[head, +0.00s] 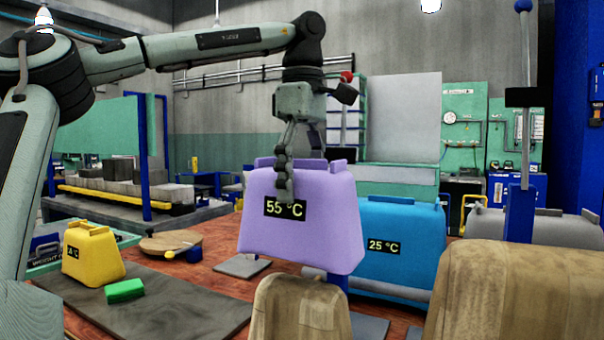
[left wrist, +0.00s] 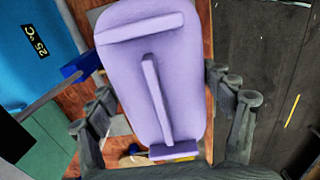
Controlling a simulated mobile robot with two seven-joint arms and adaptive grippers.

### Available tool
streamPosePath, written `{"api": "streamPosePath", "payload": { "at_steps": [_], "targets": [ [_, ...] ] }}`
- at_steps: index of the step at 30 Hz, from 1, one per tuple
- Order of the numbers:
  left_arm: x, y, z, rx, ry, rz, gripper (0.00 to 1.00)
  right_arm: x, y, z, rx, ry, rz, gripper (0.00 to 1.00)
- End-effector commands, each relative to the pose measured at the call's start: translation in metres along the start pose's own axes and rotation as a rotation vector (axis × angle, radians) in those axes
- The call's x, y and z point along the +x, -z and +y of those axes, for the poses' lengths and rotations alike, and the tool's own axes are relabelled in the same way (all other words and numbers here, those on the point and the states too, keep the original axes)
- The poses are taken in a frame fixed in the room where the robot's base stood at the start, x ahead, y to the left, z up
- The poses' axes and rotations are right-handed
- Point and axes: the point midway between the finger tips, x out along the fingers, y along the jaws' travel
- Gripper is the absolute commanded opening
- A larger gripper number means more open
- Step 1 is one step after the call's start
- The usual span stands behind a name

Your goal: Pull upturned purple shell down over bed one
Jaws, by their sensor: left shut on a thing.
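The purple shell (head: 305,235), with a 55 °C display on its front, is raised in the middle of the head view, wide end down and slightly tilted. My left gripper (head: 287,180) comes down on it from above and is shut on it. In the left wrist view the purple shell (left wrist: 158,85) fills the middle, between the gripper's fingers (left wrist: 165,112). A tan padded form (head: 300,312) shows below and in front of the shell. I cannot tell which bed is bed one. My right gripper is not in view.
A blue 25 °C shell (head: 400,248) stands just right of the purple one. A larger tan form (head: 520,295) fills the lower right, with a grey shell (head: 560,228) behind. A yellow shell (head: 92,255) and a green block (head: 124,291) are at the left.

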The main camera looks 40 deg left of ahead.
Motion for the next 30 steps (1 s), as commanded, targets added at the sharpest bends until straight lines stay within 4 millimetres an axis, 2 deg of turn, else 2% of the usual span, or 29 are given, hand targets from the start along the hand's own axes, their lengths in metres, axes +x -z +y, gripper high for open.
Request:
{"api": "streamPosePath", "payload": {
  "at_steps": [5,16,20,25,30],
  "targets": [
    [0.0,0.0,0.0,-0.001,-0.001,-0.001,0.33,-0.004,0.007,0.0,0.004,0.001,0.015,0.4],
    [0.0,0.0,0.0,-0.001,-0.001,-0.001,0.33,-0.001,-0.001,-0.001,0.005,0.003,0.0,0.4],
    [0.011,0.001,-0.001,0.0,0.001,0.0,0.33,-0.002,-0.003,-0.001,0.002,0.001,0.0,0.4],
    [0.02,0.001,0.0,-0.001,0.0,-0.001,0.33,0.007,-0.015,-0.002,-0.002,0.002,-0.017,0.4],
    [0.037,0.0,0.0,0.001,0.002,-0.002,0.33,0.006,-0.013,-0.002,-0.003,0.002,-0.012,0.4]
  ]
}}
